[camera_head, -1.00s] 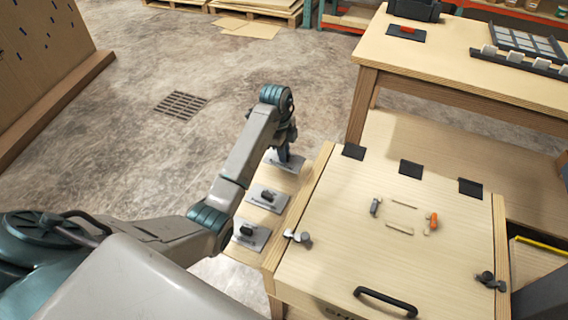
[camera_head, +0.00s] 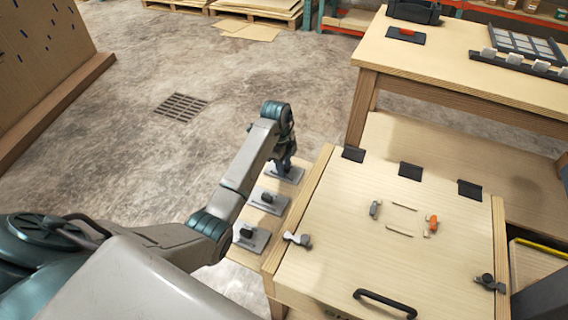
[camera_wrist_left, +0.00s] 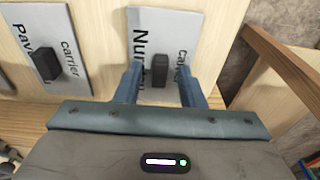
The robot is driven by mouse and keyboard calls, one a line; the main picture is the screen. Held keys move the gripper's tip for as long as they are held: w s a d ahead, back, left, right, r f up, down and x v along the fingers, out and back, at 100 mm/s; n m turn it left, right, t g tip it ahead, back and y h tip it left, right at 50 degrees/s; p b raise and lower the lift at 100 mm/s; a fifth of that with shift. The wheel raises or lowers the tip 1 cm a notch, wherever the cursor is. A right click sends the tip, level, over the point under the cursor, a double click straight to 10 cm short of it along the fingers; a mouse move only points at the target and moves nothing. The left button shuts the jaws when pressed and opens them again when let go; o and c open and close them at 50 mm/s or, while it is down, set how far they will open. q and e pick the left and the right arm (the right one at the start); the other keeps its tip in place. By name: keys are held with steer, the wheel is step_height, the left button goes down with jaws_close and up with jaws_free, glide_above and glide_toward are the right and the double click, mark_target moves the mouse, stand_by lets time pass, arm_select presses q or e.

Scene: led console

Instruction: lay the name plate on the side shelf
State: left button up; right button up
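Three grey lettered plates with dark grips lie in a row on the wooden side shelf (camera_head: 243,258), left of the console box. The near plate (camera_head: 252,239) and the middle plate (camera_head: 268,200) are clear of the gripper. My left gripper (camera_head: 284,168) is down at the far plate (camera_head: 294,174) and partly hides it. In the left wrist view, the open fingers (camera_wrist_left: 158,74) stand either side of that plate's dark grip (camera_wrist_left: 159,76), with gaps showing. Its lettering begins "Nu"; the neighbouring plate (camera_wrist_left: 60,62) begins "Pav". I cannot tell which is the name plate. My right gripper is not in view.
The console box lid (camera_head: 340,235) carries a black handle (camera_head: 386,300), latches and small inlaid parts. A wooden table (camera_head: 455,75) stands behind it, with a rack (camera_head: 520,62) on top. Open concrete floor lies left of the shelf.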

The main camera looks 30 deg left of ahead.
arm_select(q)
steer(key=shift+r, duration=0.1)
